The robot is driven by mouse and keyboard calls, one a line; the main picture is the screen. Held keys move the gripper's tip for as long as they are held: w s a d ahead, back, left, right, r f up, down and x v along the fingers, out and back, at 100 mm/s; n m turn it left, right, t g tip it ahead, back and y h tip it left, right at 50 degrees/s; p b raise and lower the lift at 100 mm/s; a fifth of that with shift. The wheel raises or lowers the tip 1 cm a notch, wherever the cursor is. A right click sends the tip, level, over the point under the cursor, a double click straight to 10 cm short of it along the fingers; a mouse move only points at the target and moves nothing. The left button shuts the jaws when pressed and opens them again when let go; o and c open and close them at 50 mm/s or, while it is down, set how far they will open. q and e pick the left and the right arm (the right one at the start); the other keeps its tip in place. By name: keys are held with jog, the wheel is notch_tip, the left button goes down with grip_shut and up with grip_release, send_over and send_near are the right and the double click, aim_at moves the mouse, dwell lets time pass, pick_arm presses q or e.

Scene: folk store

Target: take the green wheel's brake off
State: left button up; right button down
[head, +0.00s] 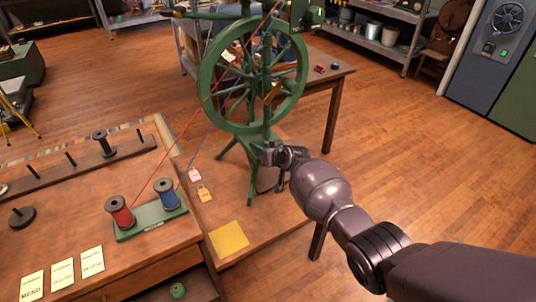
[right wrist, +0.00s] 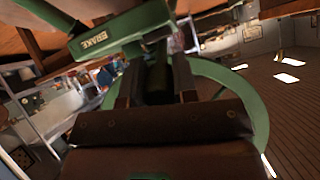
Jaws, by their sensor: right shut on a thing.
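The green spinning wheel (head: 206,88) stands upright at the middle of the head view, on the low wooden platform. Its green rim (right wrist: 262,118) also shows behind my fingers in the right wrist view. A green bar with a white BRAKE label (right wrist: 97,41) lies above my fingers there. My right gripper (head: 268,155) is at the wheel's base, below the rim. In the right wrist view its fingers (right wrist: 157,84) are shut on a dark upright piece, the brake handle, just below the labelled bar. The fingers hide most of the handle. My left gripper is not in view.
A green stand (head: 150,222) with red (head: 120,212) and blue (head: 167,194) spools sits on the table at left; threads run from them to the wheel. A yellow cloth (head: 229,237) lies in front. A wooden table (head: 335,75) stands behind the wheel. Floor at right is clear.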

jog(key=c, duration=0.9)
grip_release()
jog(key=shift+s+d+r+p, duration=0.15)
jog(key=shift+s+r+p, duration=0.1)
jog(key=shift+r+p, duration=0.1)
jog(key=p+v, duration=0.4)
jog(key=v, duration=0.6)
jog(key=shift+f, duration=0.15)
